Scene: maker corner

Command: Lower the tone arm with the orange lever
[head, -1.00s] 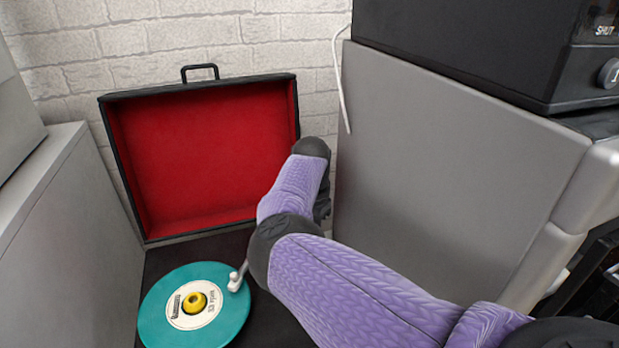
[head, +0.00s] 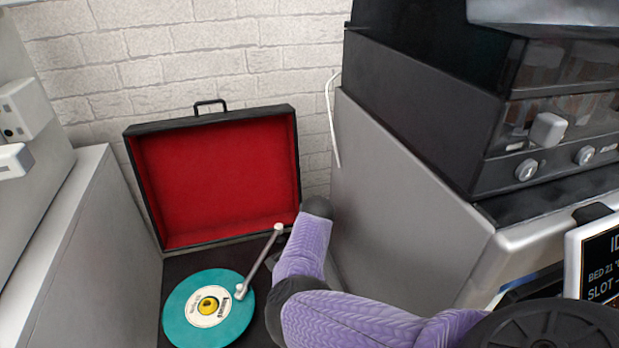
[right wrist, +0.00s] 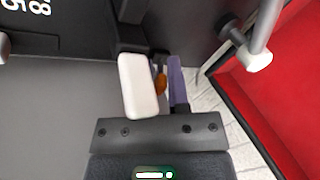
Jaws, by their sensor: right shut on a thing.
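The teal record (head: 178,313) with a white label and yellow centre lies on the deck of an open record player. The tone arm (head: 261,262) is a pale rod, its head end (head: 240,292) over the record's right edge; I cannot tell whether it touches. The tone arm's rod also shows at the right wrist view's top right (right wrist: 266,28). The orange lever (right wrist: 160,84) is mostly hidden between the fingers of my right gripper (right wrist: 158,88), which is shut on it. In the head view my right forearm hides this gripper. My left gripper is not in view.
The player's red-lined lid (head: 220,175) stands open behind the deck, against a white brick wall. A grey cabinet (head: 410,200) stands close on the right with a black machine on it. Another grey cabinet (head: 65,240) closes in the left side.

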